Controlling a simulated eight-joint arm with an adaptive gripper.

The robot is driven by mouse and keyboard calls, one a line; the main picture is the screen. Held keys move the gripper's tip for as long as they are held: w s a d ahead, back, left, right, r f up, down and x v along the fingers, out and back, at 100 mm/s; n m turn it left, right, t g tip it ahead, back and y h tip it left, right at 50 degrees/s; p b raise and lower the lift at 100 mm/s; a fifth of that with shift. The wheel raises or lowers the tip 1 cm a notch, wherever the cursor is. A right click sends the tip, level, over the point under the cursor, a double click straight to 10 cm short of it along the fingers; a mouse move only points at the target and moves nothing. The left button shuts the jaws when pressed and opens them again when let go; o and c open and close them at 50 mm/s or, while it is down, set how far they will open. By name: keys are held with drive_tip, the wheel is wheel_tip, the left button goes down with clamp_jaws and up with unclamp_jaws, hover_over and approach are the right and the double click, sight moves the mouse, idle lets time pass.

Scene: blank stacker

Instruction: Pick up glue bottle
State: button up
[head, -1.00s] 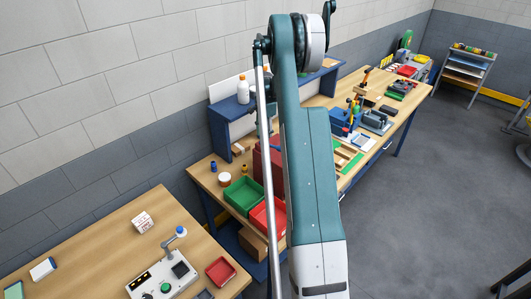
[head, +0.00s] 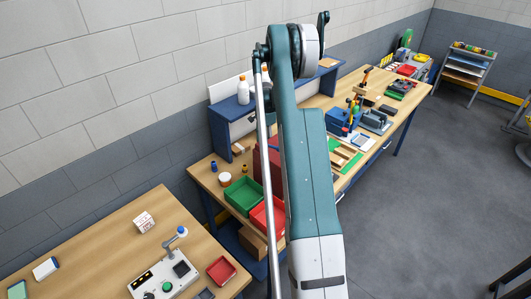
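A white bottle with an orange cap (head: 243,91) stands upright on top of the blue shelf unit at the back of the long workbench, left of my arm. It looks like the glue bottle, but its label is too small to read. Another orange-topped item shows just right of it, mostly hidden behind my arm. My arm rises through the middle of the view and covers part of the shelf and bench. My gripper is not in view.
The blue shelf unit (head: 219,128) stands on the long wooden bench. A green bin (head: 243,193) and a red bin (head: 260,219) sit in front of it. A nearer table holds a control box (head: 163,281) and a red tray (head: 221,269). Grey floor is open at right.

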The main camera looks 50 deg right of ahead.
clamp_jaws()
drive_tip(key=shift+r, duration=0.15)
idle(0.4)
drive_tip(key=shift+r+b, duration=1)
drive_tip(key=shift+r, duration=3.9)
